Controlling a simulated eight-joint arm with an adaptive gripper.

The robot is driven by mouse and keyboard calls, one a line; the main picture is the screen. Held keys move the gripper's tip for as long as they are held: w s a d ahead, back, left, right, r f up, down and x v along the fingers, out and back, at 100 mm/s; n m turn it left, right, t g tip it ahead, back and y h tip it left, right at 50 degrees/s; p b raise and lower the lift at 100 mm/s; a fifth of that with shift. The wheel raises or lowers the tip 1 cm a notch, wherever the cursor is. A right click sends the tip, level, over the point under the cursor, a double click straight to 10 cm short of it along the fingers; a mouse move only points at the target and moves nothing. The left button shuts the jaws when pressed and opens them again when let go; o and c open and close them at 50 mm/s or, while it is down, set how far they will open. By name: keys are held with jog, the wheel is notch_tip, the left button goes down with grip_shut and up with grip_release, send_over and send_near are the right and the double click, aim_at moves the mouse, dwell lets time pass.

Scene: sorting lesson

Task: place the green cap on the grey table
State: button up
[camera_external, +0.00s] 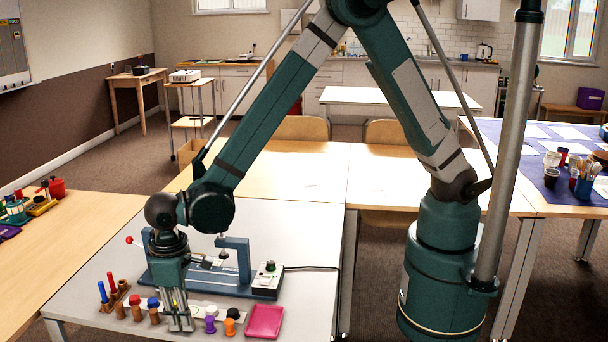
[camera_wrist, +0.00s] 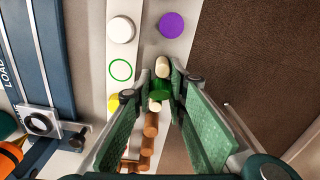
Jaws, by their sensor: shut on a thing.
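The green cap (camera_wrist: 158,90) is between my fingertips in the wrist view, just above the row of wooden pegs. Cream-topped pegs show right beside it, one (camera_wrist: 162,67) above it in the picture. My gripper (camera_wrist: 162,86) is shut on the cap. In the external view my gripper (camera_external: 180,324) points down over the peg row near the front edge of the grey table (camera_external: 82,318). The cap is not clear there; the fingers hide it. I cannot tell whether it still touches a peg.
A white-capped peg (camera_external: 212,312), an orange peg (camera_external: 229,327) and a pink tray (camera_external: 265,321) stand to the right. Pegs with blue (camera_external: 153,303) and red caps (camera_external: 135,300) are close on the left. A teal-blue device (camera_external: 236,258) stands behind. A pale strip carries a green ring mark (camera_wrist: 120,70).

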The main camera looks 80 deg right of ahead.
jog(key=o, duration=0.7)
jog(key=shift+r, duration=0.15)
notch_tip(320, 180, up, 12)
jog(key=p, duration=0.2)
dwell(0.8)
